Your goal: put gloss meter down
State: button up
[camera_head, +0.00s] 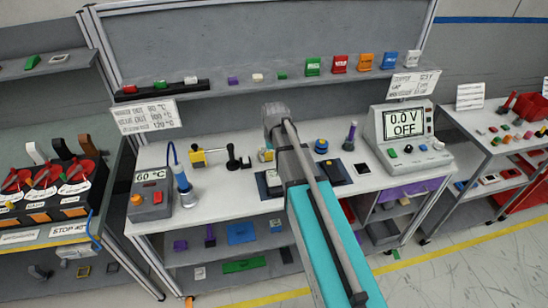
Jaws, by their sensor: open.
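My arm reaches from the bottom right to the middle of the workbench (225,196), and its links block the view behind them. I cannot make out my gripper's fingers, which are hidden by the arm. I cannot identify the gloss meter for certain. A small yellow and pale item (266,155) shows just left of the arm. Below it a dark flat pad (263,187) lies partly behind the arm. Another dark flat item (338,174) lies right of the arm.
A 60 °C heater box (151,197) stands left, and a display unit (409,137) reading 0.0 V OFF stands right. A yellow and black tool (199,158), a blue knob (321,146) and a small black block (362,168) are on the bench. Bare surface shows at its front left.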

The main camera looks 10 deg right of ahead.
jog(key=shift+r+p, duration=0.55)
jog(key=shift+r, duration=0.25)
jog(key=s, duration=1.6)
jog(key=shift+s, duration=0.15)
dwell(0.4)
